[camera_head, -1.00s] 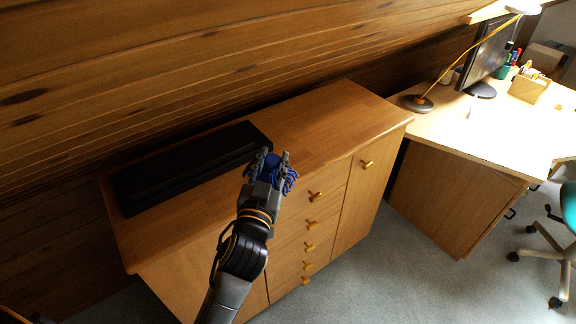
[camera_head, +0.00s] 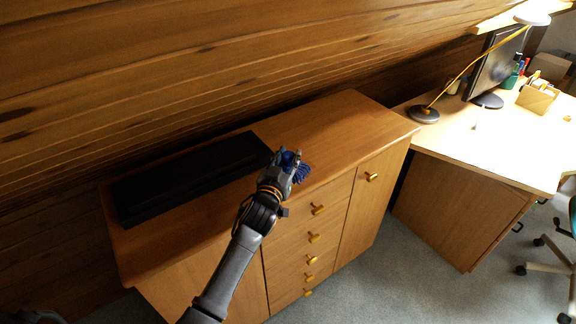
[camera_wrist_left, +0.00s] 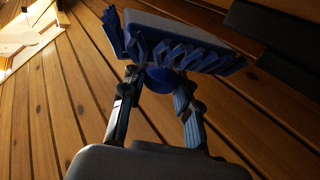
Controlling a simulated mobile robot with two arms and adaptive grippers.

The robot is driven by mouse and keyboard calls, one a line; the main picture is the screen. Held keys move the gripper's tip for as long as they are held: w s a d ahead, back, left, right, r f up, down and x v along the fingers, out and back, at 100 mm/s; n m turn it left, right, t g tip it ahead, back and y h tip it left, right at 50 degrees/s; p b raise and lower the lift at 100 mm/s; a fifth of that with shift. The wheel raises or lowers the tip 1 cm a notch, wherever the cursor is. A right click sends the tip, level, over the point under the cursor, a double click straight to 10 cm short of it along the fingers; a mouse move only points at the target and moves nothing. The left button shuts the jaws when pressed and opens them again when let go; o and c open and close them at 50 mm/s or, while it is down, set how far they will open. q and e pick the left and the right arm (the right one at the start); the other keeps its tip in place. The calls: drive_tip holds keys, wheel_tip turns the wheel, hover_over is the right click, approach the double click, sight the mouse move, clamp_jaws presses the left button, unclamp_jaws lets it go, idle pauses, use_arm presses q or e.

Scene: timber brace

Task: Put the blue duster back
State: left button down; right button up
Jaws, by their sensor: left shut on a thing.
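My left gripper (camera_head: 287,163) is shut on the blue duster (camera_head: 301,174), above the front edge of the wooden cabinet's top. In the left wrist view the duster (camera_wrist_left: 190,48) is held between the two fingers (camera_wrist_left: 160,100), its blue strands and wide head beyond the fingertips. Much of the duster is hidden by the gripper in the head view. My right gripper is not in view.
A long black case (camera_head: 190,178) lies on the left part of the cabinet top (camera_head: 330,125). The right part is bare. The sloping plank wall (camera_head: 200,70) rises close behind. A desk (camera_head: 480,140) with a lamp (camera_head: 424,113) and monitor (camera_head: 497,65) stands at the right.

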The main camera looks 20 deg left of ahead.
sight(288, 167)
use_arm(q)
drive_tip(key=shift+w+a+f, duration=0.15)
drive_tip(key=shift+w+f, duration=0.3)
drive_tip(key=shift+f, duration=1.7)
drive_tip(key=shift+f+b, duration=0.15)
drive_tip(key=shift+b, duration=0.2)
drive_tip(key=c, duration=1)
unclamp_jaws()
